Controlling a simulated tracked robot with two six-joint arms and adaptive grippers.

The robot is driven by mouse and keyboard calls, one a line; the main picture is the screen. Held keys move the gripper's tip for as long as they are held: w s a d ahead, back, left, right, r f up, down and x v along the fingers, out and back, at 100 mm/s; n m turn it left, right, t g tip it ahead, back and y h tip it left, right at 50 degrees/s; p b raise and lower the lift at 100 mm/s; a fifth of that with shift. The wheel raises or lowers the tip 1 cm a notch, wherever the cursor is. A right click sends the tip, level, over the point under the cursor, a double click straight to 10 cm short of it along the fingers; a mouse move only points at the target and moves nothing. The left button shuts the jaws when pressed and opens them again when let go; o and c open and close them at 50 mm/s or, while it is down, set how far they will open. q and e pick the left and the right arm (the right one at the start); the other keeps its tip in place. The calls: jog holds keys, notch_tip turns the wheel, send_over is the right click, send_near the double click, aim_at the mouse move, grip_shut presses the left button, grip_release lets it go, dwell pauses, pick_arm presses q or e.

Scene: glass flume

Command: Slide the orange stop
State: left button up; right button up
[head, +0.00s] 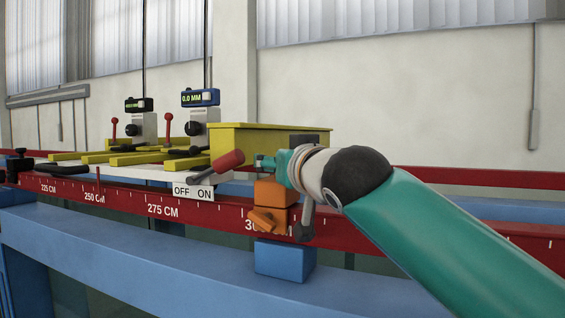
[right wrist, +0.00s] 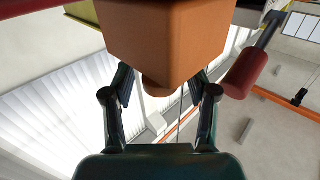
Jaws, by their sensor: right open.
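The orange stop (head: 275,192) sits on the red scale rail near the 300 cm mark, with an orange knob (head: 265,221) on its front. My right gripper (head: 283,167) is at the stop's upper right and partly hides it and the scale label. In the right wrist view the orange stop (right wrist: 166,38) fills the top middle, just beyond the fingertips. There my right gripper (right wrist: 162,78) is open, with one finger on either side of the stop's rounded lower part. I cannot tell whether the fingers touch it. My left gripper is not in view.
A red-handled lever (head: 227,160) above the OFF/ON sign (head: 192,192) is close to the left of my gripper. A yellow box (head: 250,140) stands behind. A blue block (head: 285,260) is below the stop. The red rail (head: 125,202) looks clear further left.

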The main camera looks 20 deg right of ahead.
jog(key=shift+s, duration=0.5)
jog(key=s, duration=1.1)
jog(key=shift+d, duration=0.2)
jog(key=shift+w+f, duration=0.1)
jog(key=shift+c, duration=0.2)
